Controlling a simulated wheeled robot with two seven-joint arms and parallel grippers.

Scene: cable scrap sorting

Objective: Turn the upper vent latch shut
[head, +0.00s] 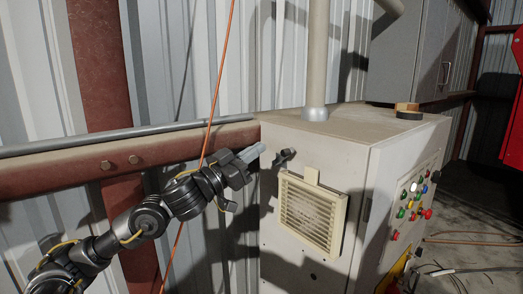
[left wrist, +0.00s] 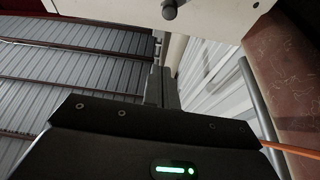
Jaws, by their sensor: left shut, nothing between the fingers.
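The upper vent latch (head: 287,156) is a small dark knob or lever on the cream cabinet front, above the upper left corner of the vent (head: 313,214). Its exact turn is too small to tell. A dark round-ended knob, likely this latch, shows in the left wrist view (left wrist: 170,10) at the top edge, on the pale panel. My left gripper (head: 256,151) is shut and empty, its grey fingers pointing right, just left of the latch and apart from it. Its closed fingers also show in the left wrist view (left wrist: 163,88). My right gripper is not in view.
The cabinet (head: 400,152) has a pipe (head: 317,60) rising from its top and coloured buttons (head: 414,200) on its right side. An orange cable (head: 216,90) hangs behind my left arm. A rusty beam (head: 60,174) runs along the wall at left.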

